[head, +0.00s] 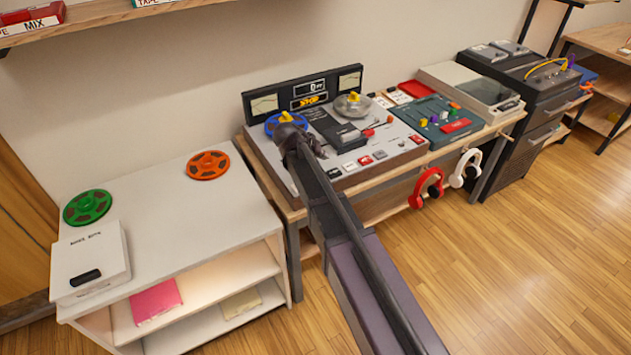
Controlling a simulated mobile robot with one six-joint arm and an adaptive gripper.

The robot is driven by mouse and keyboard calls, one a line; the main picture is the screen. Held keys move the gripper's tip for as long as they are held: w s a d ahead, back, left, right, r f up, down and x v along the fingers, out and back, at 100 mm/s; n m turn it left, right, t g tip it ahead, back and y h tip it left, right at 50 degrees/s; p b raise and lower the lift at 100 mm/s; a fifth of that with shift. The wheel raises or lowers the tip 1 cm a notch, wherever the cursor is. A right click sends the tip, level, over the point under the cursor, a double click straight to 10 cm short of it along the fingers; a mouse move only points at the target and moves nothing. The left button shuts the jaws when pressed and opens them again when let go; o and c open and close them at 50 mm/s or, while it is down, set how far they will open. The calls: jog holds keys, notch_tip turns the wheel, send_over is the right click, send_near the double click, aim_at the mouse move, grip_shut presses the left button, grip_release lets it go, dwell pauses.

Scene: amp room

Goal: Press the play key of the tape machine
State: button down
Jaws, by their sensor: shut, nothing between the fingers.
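The tape machine (405,140) is a grey deck on a wooden table against the wall, with a blue reel (272,122) at left and a clear reel (352,105) at right. Its dark upright panel (345,82) has meters and a lit orange display (311,101) that seems to read STOP. A row of white and red keys (364,160) runs along its front; I cannot read which is play. My gripper (291,135) is shut and empty over the machine's left part, beside the blue reel. My arm hides the deck under it and perhaps some keys. I cannot tell whether it touches.
A white shelf unit (150,215) at left holds a green reel (87,207), an orange reel (208,165) and a white box (90,260). Red headphones (426,187) hang in front. The floor (520,260) is clear.

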jog(key=shift+w+a+r+t, duration=0.15)
jog(key=shift+w+a, duration=0.1)
jog(key=shift+a, duration=0.3)
jog(key=shift+w+a+r+t, duration=0.15)
jog(key=shift+w+a, duration=0.1)
jog(key=shift+a, duration=0.25)
jog(key=shift+f, duration=0.2)
notch_tip(320, 180, down, 8)
jog(key=b, duration=0.8)
jog(key=shift+f+b, duration=0.2)
jog(key=shift+b, duration=0.15)
jog(key=shift+f, duration=0.1)
jog(key=shift+f+b, duration=0.2)
jog(key=shift+b, duration=0.15)
dwell(0.4)
jog(key=shift+w+f, duration=0.1)
jog(key=shift+f, duration=0.15)
